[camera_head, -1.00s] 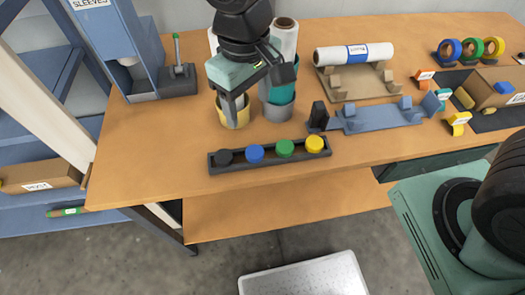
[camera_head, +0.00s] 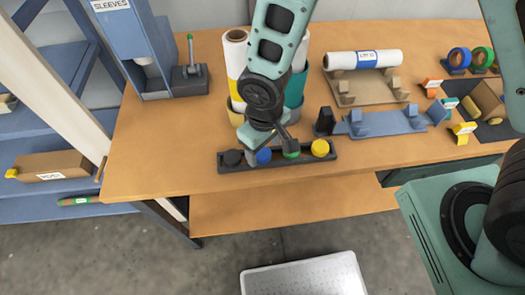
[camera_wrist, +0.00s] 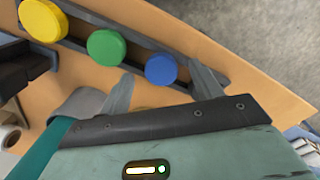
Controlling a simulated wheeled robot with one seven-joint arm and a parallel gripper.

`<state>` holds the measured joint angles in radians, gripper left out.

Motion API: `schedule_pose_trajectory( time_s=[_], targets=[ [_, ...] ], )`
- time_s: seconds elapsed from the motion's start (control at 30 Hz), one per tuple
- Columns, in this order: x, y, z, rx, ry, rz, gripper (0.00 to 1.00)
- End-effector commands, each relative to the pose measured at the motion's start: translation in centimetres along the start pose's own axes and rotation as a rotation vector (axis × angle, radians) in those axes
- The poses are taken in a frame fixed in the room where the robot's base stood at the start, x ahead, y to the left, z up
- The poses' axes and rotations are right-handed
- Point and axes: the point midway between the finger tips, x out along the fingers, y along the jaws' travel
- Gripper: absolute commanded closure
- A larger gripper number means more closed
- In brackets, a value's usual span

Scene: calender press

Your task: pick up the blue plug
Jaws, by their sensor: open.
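A yellow plug (camera_head: 320,148) is at the tray's right end. My gripper (camera_head: 281,157) is low over the tray and partly hides the blue and green plugs. In the wrist view the blue plug (camera_wrist: 160,69) shows between the two open fingers (camera_wrist: 160,76), with the green plug (camera_wrist: 106,47) to its left. Whether the fingers touch the plug, I cannot tell.
Cups with upright rolls (camera_head: 236,60) stand behind the tray, close to my arm. A blue bracket stand (camera_head: 385,124) is right of the tray. The table front is clear.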

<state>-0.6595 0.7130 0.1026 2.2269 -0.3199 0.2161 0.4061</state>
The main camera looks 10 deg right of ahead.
Motion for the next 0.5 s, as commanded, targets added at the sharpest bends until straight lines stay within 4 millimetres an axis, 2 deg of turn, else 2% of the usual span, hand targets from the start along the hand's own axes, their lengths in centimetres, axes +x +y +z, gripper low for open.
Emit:
schedule_pose_trajectory(
  time_s=[0.13, 0.4, 0.43, 0.5],
  targets=[
    [1.25, -0.10, 0.01, -0.001, -0.001, 0.000, 0.35],
    [1.51, -0.06, -0.05, -0.001, 0.002, 0.000, 0.35],
    [1.51, -0.06, -0.05, -0.001, 0.002, 0.000, 0.41],
    [1.51, -0.06, -0.05, -0.001, 0.001, 0.000, 0.60]
  ],
)
